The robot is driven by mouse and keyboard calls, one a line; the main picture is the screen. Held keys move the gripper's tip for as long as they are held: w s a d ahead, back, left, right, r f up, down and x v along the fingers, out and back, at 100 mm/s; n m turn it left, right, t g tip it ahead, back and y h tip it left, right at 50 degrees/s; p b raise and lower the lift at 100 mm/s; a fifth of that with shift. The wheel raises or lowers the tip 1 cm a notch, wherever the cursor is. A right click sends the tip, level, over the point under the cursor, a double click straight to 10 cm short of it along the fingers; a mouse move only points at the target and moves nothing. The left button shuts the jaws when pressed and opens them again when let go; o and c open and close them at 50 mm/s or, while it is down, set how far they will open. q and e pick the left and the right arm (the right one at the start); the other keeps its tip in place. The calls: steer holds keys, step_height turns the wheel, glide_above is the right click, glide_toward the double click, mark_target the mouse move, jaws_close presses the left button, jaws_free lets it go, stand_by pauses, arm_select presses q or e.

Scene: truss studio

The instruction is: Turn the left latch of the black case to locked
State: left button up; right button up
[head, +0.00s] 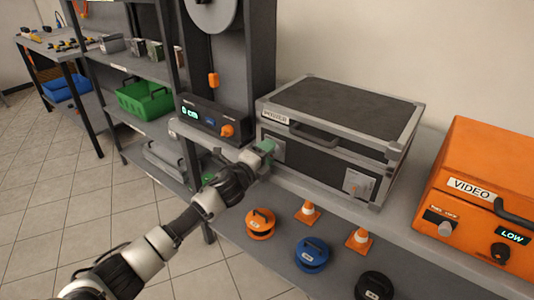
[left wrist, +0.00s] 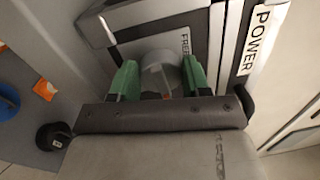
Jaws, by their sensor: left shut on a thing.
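The black case (head: 340,108) has grey edges and a POWER label, and stands closed on the shelf. Its left latch (head: 279,151) is on the front face, partly hidden by my left gripper (head: 264,150). In the left wrist view the round grey latch knob (left wrist: 160,68) sits between the green fingertips of my left gripper (left wrist: 160,80), which is shut on it. The word FREE shows on the plate beside the knob. The right latch (head: 358,184) is on the same front face, untouched. My right gripper is not in view.
An orange VIDEO case (head: 480,190) stands right of the black case. Small orange cones (head: 307,212) and round orange (head: 260,223), blue (head: 311,255) and black (head: 374,286) items rest on the lower shelf. A control box (head: 205,118) with an orange knob stands to the left.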

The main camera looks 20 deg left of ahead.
arm_select(q)
steer(key=shift+m, duration=0.5)
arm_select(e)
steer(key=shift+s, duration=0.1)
arm_select(q)
steer(key=o, duration=0.9)
steer(key=v, duration=1)
steer(key=shift+s+a+f, duration=0.1)
steer(key=shift+s+f, duration=0.05)
steer(key=shift+s, duration=0.2)
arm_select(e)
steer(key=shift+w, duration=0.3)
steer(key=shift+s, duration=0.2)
